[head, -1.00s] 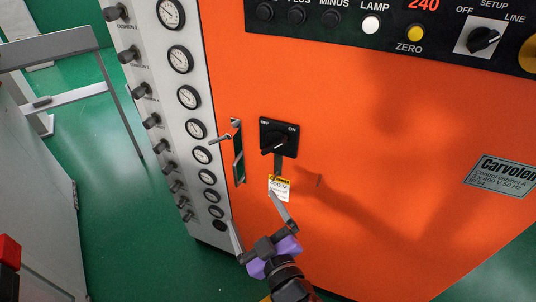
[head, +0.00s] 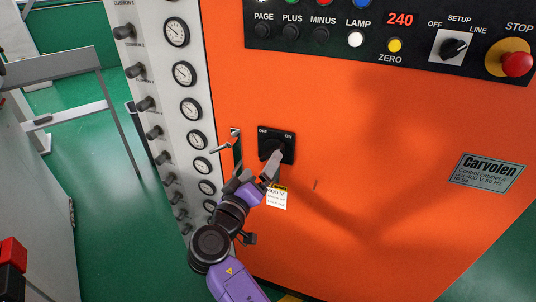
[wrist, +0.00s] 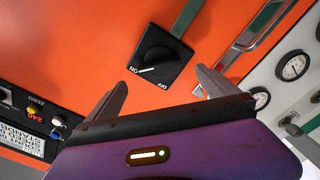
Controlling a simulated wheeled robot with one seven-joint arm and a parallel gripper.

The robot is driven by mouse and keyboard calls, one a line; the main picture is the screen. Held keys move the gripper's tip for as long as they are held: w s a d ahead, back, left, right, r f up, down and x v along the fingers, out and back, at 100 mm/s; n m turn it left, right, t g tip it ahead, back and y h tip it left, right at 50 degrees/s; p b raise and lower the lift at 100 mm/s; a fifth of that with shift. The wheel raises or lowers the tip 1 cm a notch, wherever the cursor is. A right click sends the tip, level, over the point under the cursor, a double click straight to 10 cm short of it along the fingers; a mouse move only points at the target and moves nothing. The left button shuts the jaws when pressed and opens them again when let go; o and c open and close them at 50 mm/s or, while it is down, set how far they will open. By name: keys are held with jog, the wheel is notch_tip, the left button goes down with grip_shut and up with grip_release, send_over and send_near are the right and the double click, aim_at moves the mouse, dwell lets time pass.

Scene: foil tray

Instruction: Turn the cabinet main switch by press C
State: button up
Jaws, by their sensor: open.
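The main switch is a black square plate with a black rotary knob (head: 283,152) on the orange cabinet front, labelled OFF and ON. In the wrist view the knob (wrist: 156,55) shows whole, and its white mark points towards the ON label. My gripper (head: 262,172) is at the lower edge of the switch in the head view, with a fingertip overlapping the knob there. In the wrist view my gripper (wrist: 160,90) is open and empty. Its two fingers stand apart on either side of the switch, and contact with the knob cannot be told.
A metal door handle (head: 237,150) is just left of the switch. A white and yellow warning label (head: 277,198) hangs below it. A column of gauges (head: 196,139) and knobs runs along the left. A red STOP button (head: 516,64) and other controls are above.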

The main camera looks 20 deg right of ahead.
aim_at(268, 154)
jog(key=p+x, duration=0.1)
jog(key=x, duration=0.6)
jog(key=shift+c, duration=0.2)
jog(key=c, duration=1.3)
